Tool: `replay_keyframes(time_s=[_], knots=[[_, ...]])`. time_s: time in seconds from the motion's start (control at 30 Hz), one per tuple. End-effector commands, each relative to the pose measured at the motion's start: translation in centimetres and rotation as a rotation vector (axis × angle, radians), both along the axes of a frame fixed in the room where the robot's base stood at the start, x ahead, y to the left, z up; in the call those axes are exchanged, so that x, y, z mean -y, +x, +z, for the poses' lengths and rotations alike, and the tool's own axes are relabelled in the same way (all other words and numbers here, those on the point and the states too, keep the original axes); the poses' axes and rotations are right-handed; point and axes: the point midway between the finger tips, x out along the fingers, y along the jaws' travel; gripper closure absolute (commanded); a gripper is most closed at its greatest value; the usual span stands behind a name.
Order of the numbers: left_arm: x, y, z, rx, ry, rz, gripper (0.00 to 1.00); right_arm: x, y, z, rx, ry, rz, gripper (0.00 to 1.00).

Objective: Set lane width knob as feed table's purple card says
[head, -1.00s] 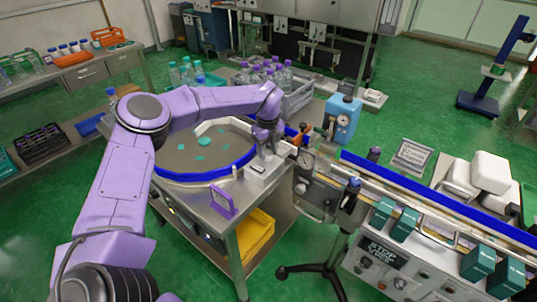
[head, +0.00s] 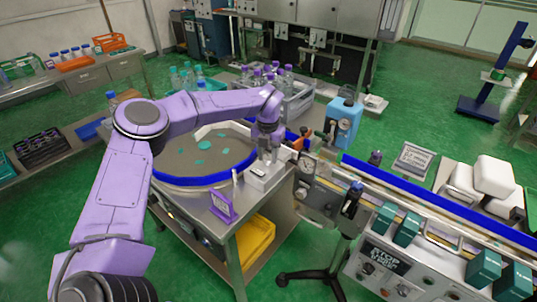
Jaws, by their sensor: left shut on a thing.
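The purple card (head: 221,206) stands at the front edge of the feed table (head: 262,212); its writing is too small to read here. My left gripper (head: 267,157) reaches over the round feed table from the left and points down at a pale box (head: 263,178) on the table's right corner. It is shut on what appears to be the lane width knob on top of that box. The fingers hide most of the knob, and I cannot read its setting. My right gripper is not in view.
The round table has a blue rim (head: 190,181) and teal pieces on it. A conveyor with blue rails (head: 430,198) runs to the right, with teal cartons (head: 406,227) along it. A blue device (head: 343,122) stands behind. Bottles (head: 272,75) fill a grey crate at the back.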

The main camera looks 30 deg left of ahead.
Motion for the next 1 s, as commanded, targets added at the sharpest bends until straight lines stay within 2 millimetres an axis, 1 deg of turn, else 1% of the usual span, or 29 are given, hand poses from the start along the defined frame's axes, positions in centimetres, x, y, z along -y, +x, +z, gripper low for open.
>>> replay_keyframes(time_s=[0.6, 0.8, 1.0], knots=[[-0.1, 0.1, 0.3, 0.004, 0.001, -0.576, 0.91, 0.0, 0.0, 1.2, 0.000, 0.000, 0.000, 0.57], [-0.2, 0.1, 0.2, 0.004, 0.000, -0.731, 0.91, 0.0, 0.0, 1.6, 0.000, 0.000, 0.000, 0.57], [-0.2, 0.1, 0.2, 0.003, 0.001, -0.844, 0.91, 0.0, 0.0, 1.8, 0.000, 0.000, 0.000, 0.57]])
